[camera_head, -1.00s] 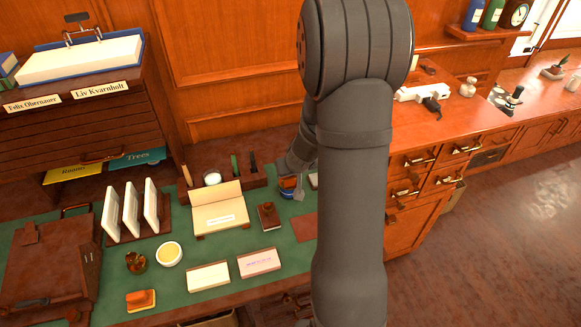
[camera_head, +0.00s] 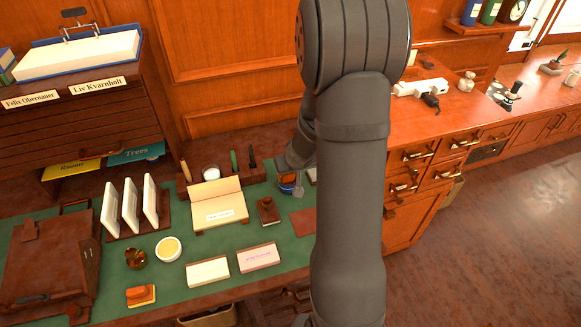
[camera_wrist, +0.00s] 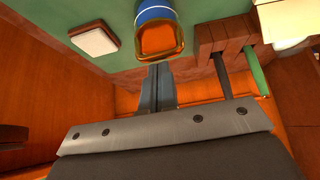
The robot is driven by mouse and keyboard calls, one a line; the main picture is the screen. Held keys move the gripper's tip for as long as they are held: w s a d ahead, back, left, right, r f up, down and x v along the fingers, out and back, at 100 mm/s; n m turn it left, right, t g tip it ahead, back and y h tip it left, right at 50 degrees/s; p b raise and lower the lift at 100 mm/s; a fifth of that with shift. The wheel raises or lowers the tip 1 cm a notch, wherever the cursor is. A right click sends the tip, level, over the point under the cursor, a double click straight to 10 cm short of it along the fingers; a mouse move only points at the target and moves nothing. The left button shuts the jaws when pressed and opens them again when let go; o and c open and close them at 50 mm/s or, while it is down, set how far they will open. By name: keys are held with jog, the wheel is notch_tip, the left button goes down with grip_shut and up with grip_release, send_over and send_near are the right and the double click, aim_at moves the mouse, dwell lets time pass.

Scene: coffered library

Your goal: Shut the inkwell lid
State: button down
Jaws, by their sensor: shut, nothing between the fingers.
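A small jar (camera_head: 287,182) with a blue band and an orange part stands at the back of the green desk mat, partly hidden by my arm. It also shows at the top of the wrist view (camera_wrist: 158,40), cut off by the frame edge. My gripper (camera_head: 297,191) is shut and empty right at this jar. In the wrist view its fingertips (camera_wrist: 158,70) lie at the jar's near edge; I cannot tell whether they touch. A small dark amber round thing (camera_head: 136,258) sits farther left.
A wooden pen rack (camera_head: 222,181) stands left of the jar, and a white-topped square block (camera_wrist: 93,40) lies on its other side. A letter stand (camera_head: 219,205), a brown knobbed block (camera_head: 268,212) and cards (camera_head: 257,257) lie in front. Green mat shows between them.

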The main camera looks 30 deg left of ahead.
jog(key=shift+s+d+f, duration=0.7)
jog(key=shift+f, duration=0.25)
notch_tip(320, 180, up, 6)
jog(key=f, duration=0.1)
send_over(292, 184)
jog(key=s+d+f, duration=0.1)
jog(key=s+d, duration=0.6)
jog(key=w+a, duration=0.6)
jog(key=a, duration=0.1)
jog(key=shift+w+r, duration=0.3)
jog(key=shift+w, duration=0.1)
jog(key=shift+s+d+f, duration=0.1)
jog(key=shift+s+f, duration=0.05)
jog(key=shift+f, duration=1.05)
